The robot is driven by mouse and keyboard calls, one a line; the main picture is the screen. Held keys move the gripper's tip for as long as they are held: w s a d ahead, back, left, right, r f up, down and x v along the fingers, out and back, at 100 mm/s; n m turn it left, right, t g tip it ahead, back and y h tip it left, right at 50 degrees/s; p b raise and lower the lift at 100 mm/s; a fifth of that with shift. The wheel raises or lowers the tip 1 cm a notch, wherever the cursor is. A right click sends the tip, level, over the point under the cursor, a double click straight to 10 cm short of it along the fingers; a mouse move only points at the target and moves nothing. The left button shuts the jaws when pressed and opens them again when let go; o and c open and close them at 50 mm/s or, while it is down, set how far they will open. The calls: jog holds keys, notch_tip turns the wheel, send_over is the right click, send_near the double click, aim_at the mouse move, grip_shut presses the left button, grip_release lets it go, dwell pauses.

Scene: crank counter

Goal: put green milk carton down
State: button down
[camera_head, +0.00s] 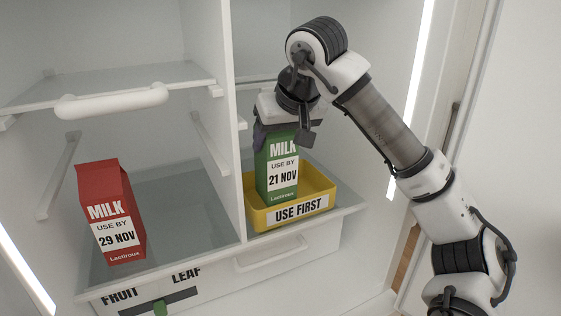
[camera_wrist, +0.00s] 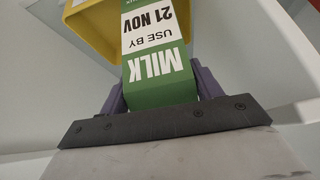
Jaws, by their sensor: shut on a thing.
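The green milk carton (camera_head: 277,168), labelled "USE BY 21 NOV", stands upright in or just over the yellow "USE FIRST" tray (camera_head: 258,217) on the right side of the fridge. My gripper (camera_head: 277,132) is shut on the carton's top from above. In the wrist view, the carton (camera_wrist: 155,50) sits between the purple finger pads of my gripper (camera_wrist: 160,92), with the yellow tray (camera_wrist: 98,28) beyond it.
A red milk carton (camera_head: 112,212), labelled "29 NOV", stands on the left glass shelf (camera_head: 180,225). A white vertical divider (camera_head: 231,130) separates it from the yellow tray. An upper shelf with a white handle (camera_head: 112,99) is at left. Drawers marked "FRUIT" and "LEAF" lie below.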

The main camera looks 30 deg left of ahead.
aim_at(280, 158)
jog(key=shift+f, duration=2.1)
jog(key=shift+c, duration=1.5)
grip_release()
jog(key=shift+f, duration=0.15)
jog(key=shift+b+v, duration=0.3)
jog(key=shift+v, duration=3.55)
